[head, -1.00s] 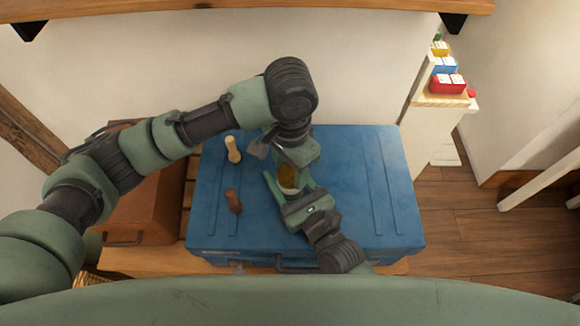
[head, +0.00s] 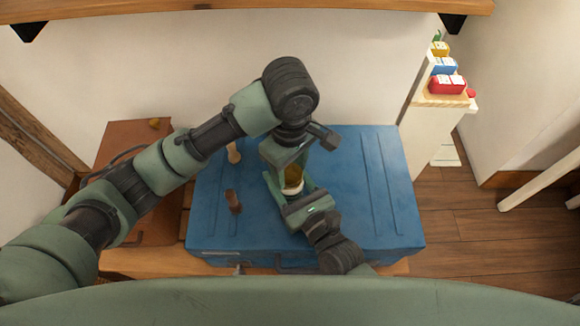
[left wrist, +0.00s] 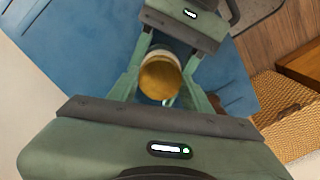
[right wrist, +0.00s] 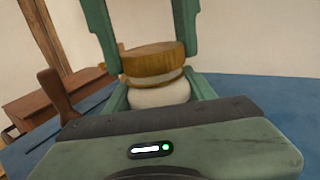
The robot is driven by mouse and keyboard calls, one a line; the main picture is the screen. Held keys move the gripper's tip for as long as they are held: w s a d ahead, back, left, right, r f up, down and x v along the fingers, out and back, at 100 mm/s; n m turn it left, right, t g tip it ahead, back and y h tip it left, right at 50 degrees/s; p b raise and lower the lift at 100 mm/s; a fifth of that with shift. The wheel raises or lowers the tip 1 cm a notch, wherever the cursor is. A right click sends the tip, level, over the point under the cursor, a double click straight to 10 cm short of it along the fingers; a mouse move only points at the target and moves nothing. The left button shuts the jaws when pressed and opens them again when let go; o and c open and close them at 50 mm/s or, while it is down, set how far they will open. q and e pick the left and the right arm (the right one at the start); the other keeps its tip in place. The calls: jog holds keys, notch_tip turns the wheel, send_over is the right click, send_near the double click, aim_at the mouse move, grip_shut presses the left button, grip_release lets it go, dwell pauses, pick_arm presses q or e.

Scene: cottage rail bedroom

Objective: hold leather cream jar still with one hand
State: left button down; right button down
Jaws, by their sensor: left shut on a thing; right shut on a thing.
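The leather cream jar (head: 292,180), with a gold-brown lid and a pale body, stands on the blue trunk. My left gripper (head: 287,170) reaches down from above and is shut on the jar's lid (right wrist: 152,60), with one finger on each side. My right gripper (head: 290,190) comes in low from the front and is shut on the pale jar body (right wrist: 160,95). In the left wrist view, the lid (left wrist: 160,80) faces the camera between the fingers. The lower jar is partly hidden by my right gripper's fingers.
A brown case (head: 130,135) is at left. The trunk's right side is clear. A shelf with coloured boxes (head: 447,83) stands right.

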aim_at(290, 173)
pick_arm(q)
jog(key=shift+r, duration=0.2)
dwell(0.3)
jog(key=shift+r, duration=0.85)
jog(key=shift+r, duration=2.05)
pick_arm(e)
jog(key=shift+c, duration=2.2)
grip_release()
jog(key=shift+s, duration=0.1)
